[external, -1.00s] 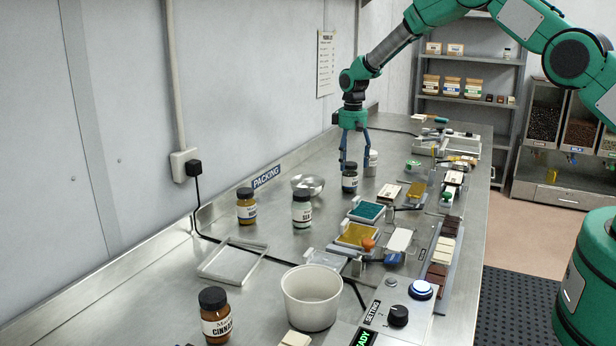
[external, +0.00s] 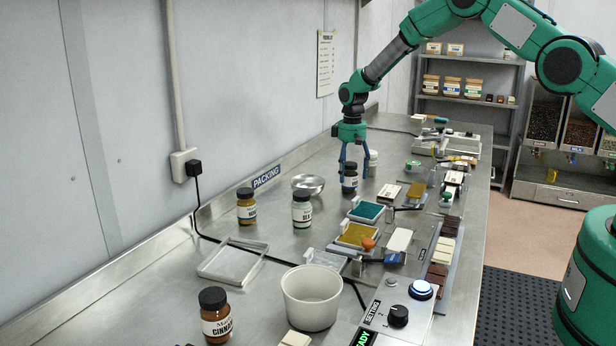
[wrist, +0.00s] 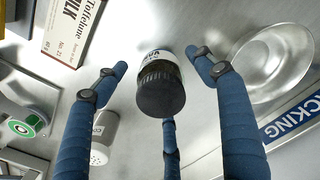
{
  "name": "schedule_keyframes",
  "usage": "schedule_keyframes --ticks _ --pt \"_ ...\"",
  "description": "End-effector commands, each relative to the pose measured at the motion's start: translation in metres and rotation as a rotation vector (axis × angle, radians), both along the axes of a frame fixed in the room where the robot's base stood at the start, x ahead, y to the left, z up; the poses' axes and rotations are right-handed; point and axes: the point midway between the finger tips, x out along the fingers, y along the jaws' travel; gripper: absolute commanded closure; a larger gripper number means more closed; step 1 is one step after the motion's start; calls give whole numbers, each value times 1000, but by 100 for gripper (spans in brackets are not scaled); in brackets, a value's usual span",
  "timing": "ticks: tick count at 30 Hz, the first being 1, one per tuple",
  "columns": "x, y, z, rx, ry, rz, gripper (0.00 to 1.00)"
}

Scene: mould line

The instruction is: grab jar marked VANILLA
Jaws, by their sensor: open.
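A dark-lidded jar (external: 349,183) with a pale label stands on the steel bench, and its label is too small to read in the external view. In the wrist view the same jar (wrist: 160,88) sits between the blue fingers, its label only partly visible and not clearly legible. My gripper (external: 354,168) is open, with its fingers pointing down around the jar's upper part. In the wrist view my gripper (wrist: 160,85) shows a clear gap between the fingers and the jar.
A pale shaker (wrist: 103,135) stands close by the jar. A steel bowl (external: 308,185) lies to its left. A Toffeelune Milk box (wrist: 78,30) is near.

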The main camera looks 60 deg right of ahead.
Motion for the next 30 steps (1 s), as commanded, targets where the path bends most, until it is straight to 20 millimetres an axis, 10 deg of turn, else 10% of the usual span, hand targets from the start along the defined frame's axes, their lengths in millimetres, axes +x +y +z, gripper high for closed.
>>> schedule_keyframes --ticks 23,30 --pt "0 0 -16 0 0 0 30" --pt "0 0 -16 0 0 0 72"
